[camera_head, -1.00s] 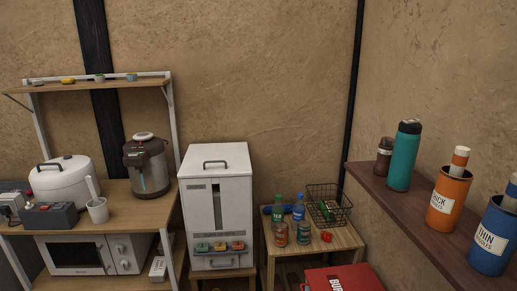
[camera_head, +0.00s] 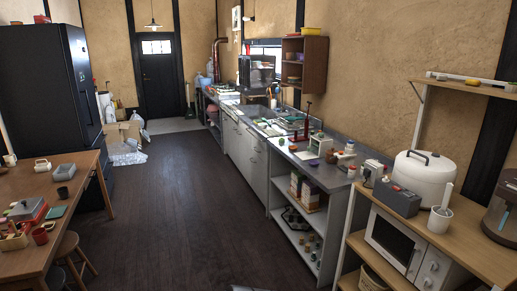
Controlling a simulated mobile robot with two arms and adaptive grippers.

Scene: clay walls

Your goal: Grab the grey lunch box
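A dark grey box (camera_head: 397,198) with small red marks on top sits on the wooden shelf unit (camera_head: 478,252) at the right, in front of a white rice cooker (camera_head: 424,180). I cannot tell whether it is the grey lunch box. A small box with red and grey parts (camera_head: 28,210) lies on the wooden table at the left. It is too small to make out. Neither of my grippers is in view.
A wooden table (camera_head: 85,165) with cups stands at the left, a stool (camera_head: 68,250) beside it. A long grey counter (camera_head: 325,176) runs along the right wall. A black fridge (camera_head: 50,85) and cardboard boxes (camera_head: 122,133) stand farther back. The dark floor (camera_head: 185,200) between is clear.

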